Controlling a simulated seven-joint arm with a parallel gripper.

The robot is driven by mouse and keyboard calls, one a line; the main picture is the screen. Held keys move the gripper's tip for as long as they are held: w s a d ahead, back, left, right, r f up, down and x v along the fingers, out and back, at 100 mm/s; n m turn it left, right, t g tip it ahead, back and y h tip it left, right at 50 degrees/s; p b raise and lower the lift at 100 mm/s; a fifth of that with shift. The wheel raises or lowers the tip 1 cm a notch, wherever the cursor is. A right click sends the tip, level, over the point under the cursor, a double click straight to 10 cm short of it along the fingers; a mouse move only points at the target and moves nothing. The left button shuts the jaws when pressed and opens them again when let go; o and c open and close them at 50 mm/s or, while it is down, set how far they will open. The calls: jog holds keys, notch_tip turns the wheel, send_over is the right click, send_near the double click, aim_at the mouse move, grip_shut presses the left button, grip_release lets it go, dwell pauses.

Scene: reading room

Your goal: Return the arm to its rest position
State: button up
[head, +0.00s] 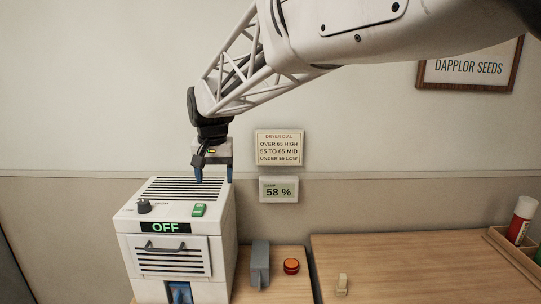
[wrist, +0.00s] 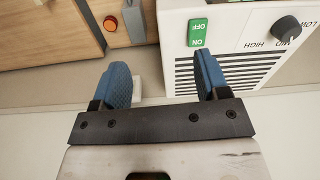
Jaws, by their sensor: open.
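My arm reaches in from the upper right of the head view and bends down to my gripper (head: 214,178), which hangs over the back of the white dryer box (head: 135,243). In the wrist view the two blue fingers of my gripper (wrist: 163,82) stand apart with nothing held between them. In that view the dryer's slatted top (wrist: 240,66) lies to the right of the fingers. A dark knob (head: 144,206) and a green ON/OFF switch (head: 199,210) sit on the dryer's top. The dryer's front display (head: 165,227) reads OFF.
A grey upright block (head: 260,264) and an orange-red button (head: 291,266) stand right of the dryer. A small tan piece (head: 342,284) lies on the right table (head: 420,262). A tray (head: 512,250) holds a red bottle (head: 520,220). The wall display (head: 279,190) reads 58 %.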

jog(key=s+d, duration=0.7)
jog(key=d, duration=0.6)
jog(key=s+d+f+t, duration=0.1)
jog(key=s+d+f, duration=0.4)
jog(key=s+d, duration=0.4)
jog(key=s+d+f+m, duration=0.1)
jog(key=s+d+f, duration=0.4)
jog(key=s+d, duration=0.5)
jog(key=s, duration=0.6)
jog(key=shift+s+d+f+t+h, duration=0.3)
jog(key=shift+s+f+t, duration=0.1)
